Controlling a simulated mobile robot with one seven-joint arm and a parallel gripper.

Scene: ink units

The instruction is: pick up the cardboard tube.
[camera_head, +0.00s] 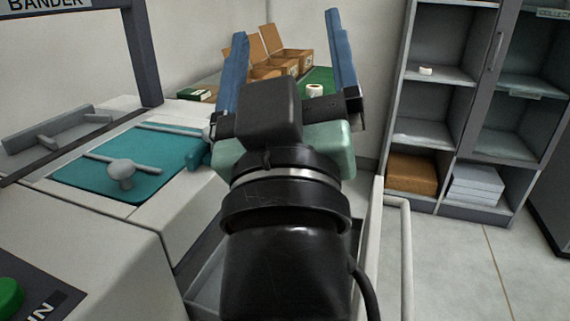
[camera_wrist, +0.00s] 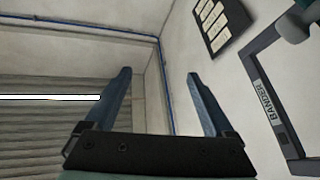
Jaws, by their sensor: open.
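My gripper (camera_head: 286,25) is open, its two blue fingers spread wide and pointing up and away in the head view. The wrist view also shows the open gripper (camera_wrist: 158,73), with nothing between the fingers. A short pale roll with a brownish centre (camera_head: 314,90) stands on the green surface at the back, seen between the fingers in the head view, well beyond them. It may be the cardboard tube; I cannot tell for sure. The wrist view does not show it.
Open cardboard boxes (camera_head: 285,62) stand on the green-topped table (camera_head: 322,76) at the back. A bander machine with a teal plate (camera_head: 140,165) is at left. A grey shelf unit (camera_head: 435,133) at right holds a small white roll (camera_head: 426,71). A pale rail (camera_head: 395,200) stands close at right.

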